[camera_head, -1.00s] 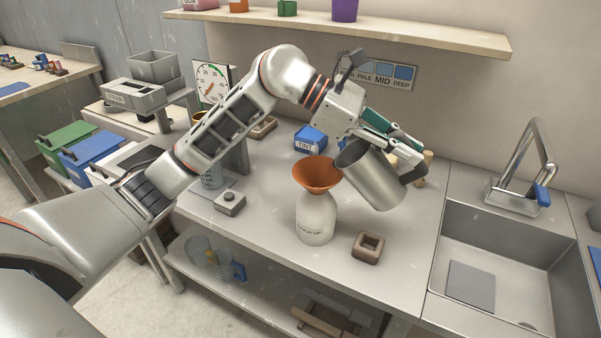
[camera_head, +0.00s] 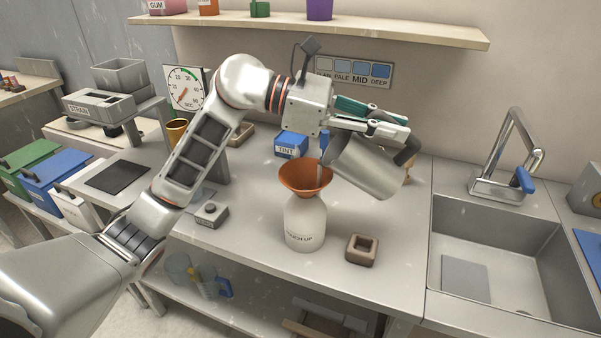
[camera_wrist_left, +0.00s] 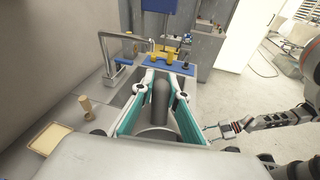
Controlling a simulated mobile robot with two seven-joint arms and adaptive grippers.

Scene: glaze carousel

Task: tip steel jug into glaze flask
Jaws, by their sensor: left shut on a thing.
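The steel jug (camera_head: 372,172) is tilted, its mouth down and left beside the orange funnel (camera_head: 305,181). The funnel sits in the neck of the white glaze flask (camera_head: 305,222), which stands upright on the bench. My left gripper (camera_head: 405,138) is shut on the jug's dark handle, which shows between the fingers in the left wrist view (camera_wrist_left: 160,98). A narrow blue shape (camera_head: 323,143) shows by the jug's lip; I cannot tell whether it is liquid. The inside of the jug is hidden. My right gripper (camera_wrist_left: 225,130) shows small in the left wrist view; its jaw state is unclear.
A blue TINT box (camera_head: 291,144) is behind. A dial (camera_head: 185,88) stands at the back left. The sink (camera_head: 490,255) is at the right.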

